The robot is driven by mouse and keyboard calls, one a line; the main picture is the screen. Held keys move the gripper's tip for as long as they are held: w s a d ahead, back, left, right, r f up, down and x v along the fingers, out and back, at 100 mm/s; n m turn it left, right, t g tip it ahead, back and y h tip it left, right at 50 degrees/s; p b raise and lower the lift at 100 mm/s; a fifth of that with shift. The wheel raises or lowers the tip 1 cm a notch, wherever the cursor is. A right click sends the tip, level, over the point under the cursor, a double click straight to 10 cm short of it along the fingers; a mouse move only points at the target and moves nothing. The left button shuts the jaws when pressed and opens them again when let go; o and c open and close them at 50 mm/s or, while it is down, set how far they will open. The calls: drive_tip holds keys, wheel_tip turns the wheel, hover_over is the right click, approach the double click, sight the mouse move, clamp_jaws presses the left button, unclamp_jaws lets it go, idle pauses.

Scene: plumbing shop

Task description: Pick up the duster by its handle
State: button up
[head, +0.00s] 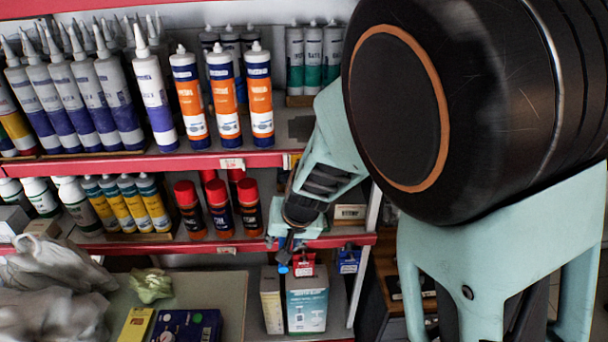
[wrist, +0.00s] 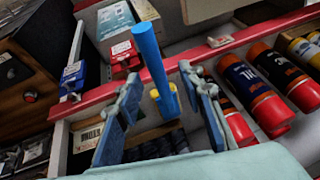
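A blue cylinder (wrist: 151,55), which looks like the duster's handle, projects past the red shelf edge in the wrist view. Blue and yellow parts show at its near end; the duster's head cannot be made out. My gripper (wrist: 160,78) is open, one finger on each side of the cylinder, with gaps showing between it and the fingers. In the head view my gripper (head: 284,241) is at the front of the lower red-edged shelf. The blue end (head: 283,268) shows just below it.
Red-capped cans (head: 218,208) stand left of my gripper, close to the right finger in the wrist view. Boxes (head: 307,303) stand below. The red shelf edge (head: 190,246) runs beside the fingers. Sealant tubes (head: 223,97) fill the shelf above.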

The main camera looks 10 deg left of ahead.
drive_tip(key=x, duration=0.1)
drive_tip(key=b+x, duration=0.1)
drive_tip(key=x, duration=0.2)
drive_tip(key=shift+s+d+f, duration=0.2)
drive_tip(key=shift+d+f, duration=0.05)
drive_tip(key=shift+d, duration=0.05)
drive_tip(key=shift+w+a+f+b, duration=0.15)
drive_tip(key=shift+f+b, duration=0.1)
drive_tip(key=shift+b, duration=0.05)
clamp_jaws()
